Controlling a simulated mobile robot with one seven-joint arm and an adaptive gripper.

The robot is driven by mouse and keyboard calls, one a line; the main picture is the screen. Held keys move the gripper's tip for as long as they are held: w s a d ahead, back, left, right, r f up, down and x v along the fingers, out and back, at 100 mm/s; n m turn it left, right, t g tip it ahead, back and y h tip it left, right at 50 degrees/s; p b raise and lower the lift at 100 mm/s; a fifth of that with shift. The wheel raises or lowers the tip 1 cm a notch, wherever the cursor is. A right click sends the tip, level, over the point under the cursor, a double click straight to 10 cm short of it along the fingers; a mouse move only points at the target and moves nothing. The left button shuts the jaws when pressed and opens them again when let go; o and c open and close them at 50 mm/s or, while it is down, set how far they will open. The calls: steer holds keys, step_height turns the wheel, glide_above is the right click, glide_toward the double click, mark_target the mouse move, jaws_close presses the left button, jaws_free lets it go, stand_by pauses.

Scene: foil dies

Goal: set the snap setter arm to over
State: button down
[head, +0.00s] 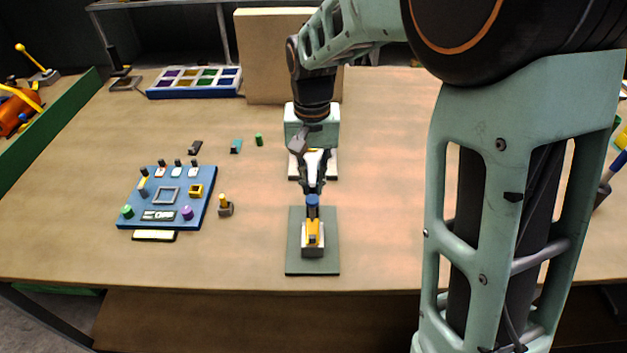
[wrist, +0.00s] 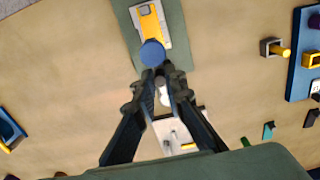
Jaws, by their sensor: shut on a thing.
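The snap setter stands on a dark green plate (head: 296,263) near the table's front edge. It has a pale block with a yellow arm (head: 313,234) ending in a blue knob (head: 312,201). In the wrist view the knob (wrist: 152,53) shows right at my fingertips, with the yellow part (wrist: 149,22) beyond it. My gripper (head: 313,188) reaches down from behind the setter and is shut on the arm at its blue knob end. The fingers (wrist: 160,76) hide part of the hold, so the exact contact is unclear.
A pale green machine on a white base (head: 332,165) stands just behind my gripper. A blue board (head: 180,215) with pegs and blocks lies to the left, with several small loose pieces near it. A blue divided tray (head: 195,95) is at the back. The table right of the setter is clear.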

mark_target(312, 185)
stand_by(0.3)
steer(key=c, duration=2)
jaws_free()
steer(key=shift+r, duration=0.1)
step_height(312, 185, up, 12)
steer(key=shift+f, duration=0.1)
